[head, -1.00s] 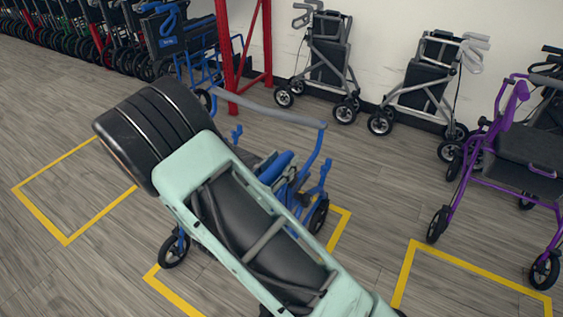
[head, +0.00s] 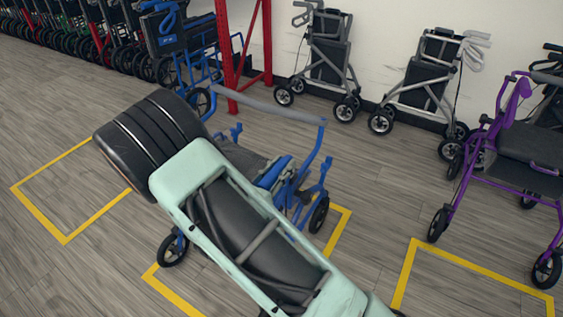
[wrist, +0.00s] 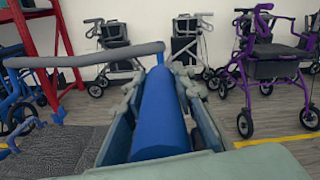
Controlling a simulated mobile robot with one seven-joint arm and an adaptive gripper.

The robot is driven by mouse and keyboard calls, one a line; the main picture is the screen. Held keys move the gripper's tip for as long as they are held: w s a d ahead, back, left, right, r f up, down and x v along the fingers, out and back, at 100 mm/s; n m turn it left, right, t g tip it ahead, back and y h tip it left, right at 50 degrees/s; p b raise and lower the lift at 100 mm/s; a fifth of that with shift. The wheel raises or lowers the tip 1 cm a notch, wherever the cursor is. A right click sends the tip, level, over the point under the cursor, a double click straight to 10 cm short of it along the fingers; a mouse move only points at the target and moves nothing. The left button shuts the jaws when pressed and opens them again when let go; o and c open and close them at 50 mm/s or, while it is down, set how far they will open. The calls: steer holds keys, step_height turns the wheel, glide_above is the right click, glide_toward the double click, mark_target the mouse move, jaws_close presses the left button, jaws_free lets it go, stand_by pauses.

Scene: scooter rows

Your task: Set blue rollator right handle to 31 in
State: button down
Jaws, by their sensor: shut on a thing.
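The blue rollator (head: 318,172) stands in a yellow floor box in the head view, largely hidden behind my arm. Its grey backrest bar (head: 272,104) runs across the top, and its dark seat (wrist: 62,145) shows at lower left in the wrist view. In the wrist view my gripper (wrist: 163,100) is shut on a blue tube or handle (wrist: 162,118), which lies between the two fingers and points away from the camera. The wrist view does not show which side's handle this is. In the head view my arm hides the fingertips.
A purple rollator (head: 530,150) stands at right. Two grey rollators (head: 330,60) (head: 425,85) stand by the wall. A red rack post (head: 228,45) and a blue wheelchair (head: 178,45) are behind at left. Open floor lies at left and between the yellow boxes.

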step_height(320, 180, down, 3)
steer(key=shift+r, duration=0.15)
steer(key=shift+s, duration=0.1)
steer(key=c, duration=1.6)
jaws_free()
steer(key=shift+r, duration=0.1)
steer(key=shift+a, duration=0.15)
steer(key=v, duration=1.1)
steer(key=shift+s+a, duration=0.2)
steer(key=shift+s, duration=0.15)
